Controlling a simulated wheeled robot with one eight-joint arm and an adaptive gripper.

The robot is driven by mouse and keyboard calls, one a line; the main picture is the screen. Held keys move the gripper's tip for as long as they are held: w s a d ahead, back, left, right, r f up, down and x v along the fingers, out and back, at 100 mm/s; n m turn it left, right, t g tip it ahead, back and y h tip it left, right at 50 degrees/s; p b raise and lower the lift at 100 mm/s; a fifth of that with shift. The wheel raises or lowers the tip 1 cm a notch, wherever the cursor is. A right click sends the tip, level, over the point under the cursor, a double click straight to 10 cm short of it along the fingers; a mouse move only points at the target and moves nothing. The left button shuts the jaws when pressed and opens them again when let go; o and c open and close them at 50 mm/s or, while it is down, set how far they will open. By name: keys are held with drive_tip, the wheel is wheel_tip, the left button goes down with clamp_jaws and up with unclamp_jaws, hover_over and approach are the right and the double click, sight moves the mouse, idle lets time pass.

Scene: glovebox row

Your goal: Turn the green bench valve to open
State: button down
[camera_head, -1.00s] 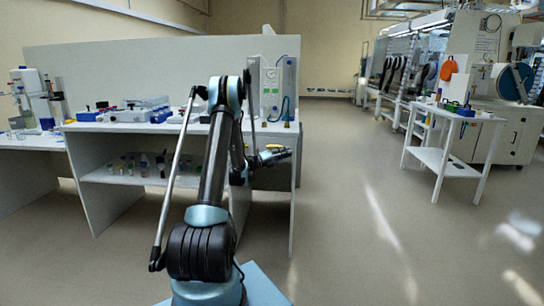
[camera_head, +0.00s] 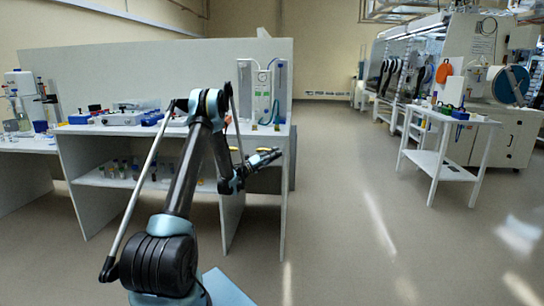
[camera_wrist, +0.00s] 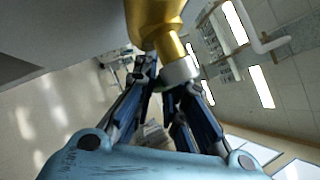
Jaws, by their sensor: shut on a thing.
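The valve shows in the wrist view as a brass body (camera_wrist: 158,22) with a pale grey collar (camera_wrist: 180,72), at the upper middle just beyond my fingers. My gripper (camera_wrist: 165,88) is closed in around the part below the collar. Only a trace of green shows between the fingers, so the handle and its angle are mostly hidden. In the head view my gripper (camera_head: 275,154) is at the front right of the white bench (camera_head: 150,131), a little below its top. A small yellow spot (camera_head: 262,149) shows right above it.
A gauge panel (camera_head: 263,85) stands on the bench's right end. Instruments and boxes (camera_head: 125,115) stand farther left, with small bottles (camera_head: 125,168) on the shelf below. A white side table (camera_head: 445,118) stands right, before the glovebox row. The floor between is clear.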

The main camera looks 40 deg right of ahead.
drive_tip(key=c, duration=1.6)
unclamp_jaws()
drive_tip(key=shift+w+a, duration=0.15)
drive_tip(key=shift+w, duration=0.2)
drive_tip(key=shift+c, duration=0.2)
drive_tip(key=shift+s, duration=0.15)
drive_tip(key=v, duration=1.2)
drive_tip(key=shift+f, duration=0.1)
